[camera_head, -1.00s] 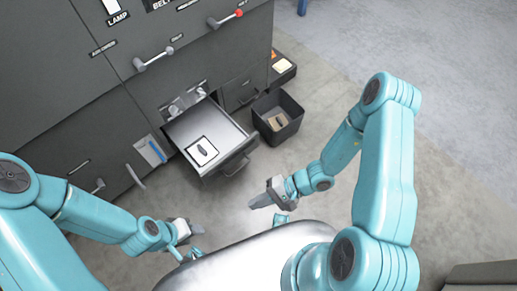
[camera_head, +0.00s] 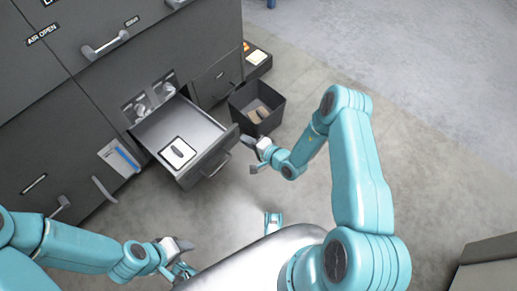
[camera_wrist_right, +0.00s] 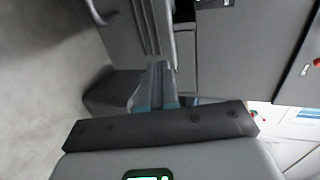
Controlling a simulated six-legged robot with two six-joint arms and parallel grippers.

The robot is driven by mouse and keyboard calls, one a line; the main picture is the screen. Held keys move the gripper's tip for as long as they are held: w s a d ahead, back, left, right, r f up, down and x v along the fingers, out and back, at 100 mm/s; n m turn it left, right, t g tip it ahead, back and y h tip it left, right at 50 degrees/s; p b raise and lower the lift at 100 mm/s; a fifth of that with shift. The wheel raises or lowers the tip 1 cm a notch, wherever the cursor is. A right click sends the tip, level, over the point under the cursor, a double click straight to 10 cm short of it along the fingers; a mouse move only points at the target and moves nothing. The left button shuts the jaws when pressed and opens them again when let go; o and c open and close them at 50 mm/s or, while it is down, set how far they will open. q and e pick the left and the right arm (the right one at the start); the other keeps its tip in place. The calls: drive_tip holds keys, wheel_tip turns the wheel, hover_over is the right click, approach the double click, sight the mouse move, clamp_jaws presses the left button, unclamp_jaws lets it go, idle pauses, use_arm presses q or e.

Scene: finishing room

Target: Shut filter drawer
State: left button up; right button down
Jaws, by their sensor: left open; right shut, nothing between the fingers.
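The filter drawer (camera_head: 207,122) is pulled out of the dark grey cabinet, with a white card bearing a dark oval (camera_head: 178,152) inside. Its front has a bar handle (camera_head: 215,165). My right gripper (camera_head: 250,155) is just right of the drawer front, near the handle; it is shut and empty, and contact cannot be told. In the right wrist view its fingers (camera_wrist_right: 156,85) point at grey cabinet panels, with a handle (camera_wrist_right: 97,12) at upper left. My left gripper (camera_head: 187,256) is open and low, in front of the cabinet and apart from the drawer.
A dark bin (camera_head: 257,108) with a brown item stands on the floor right of the drawer. A panel with a blue handle (camera_head: 127,158) is left of it. A low box (camera_head: 257,62) sits behind the bin.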

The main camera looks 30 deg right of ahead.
use_arm(q)
drive_tip(key=shift+w+a+f+b, duration=0.2)
drive_tip(key=shift+f+b, duration=0.35)
drive_tip(key=shift+f, duration=0.2)
use_arm(e)
drive_tip(key=shift+w+a, duration=0.25)
drive_tip(key=shift+w, duration=0.4)
drive_tip(key=shift+w+a, duration=0.25)
drive_tip(key=shift+w, duration=0.45)
drive_tip(key=shift+w+a, duration=0.25)
drive_tip(key=shift+w, duration=0.4)
use_arm(q)
drive_tip(key=shift+a, duration=0.1)
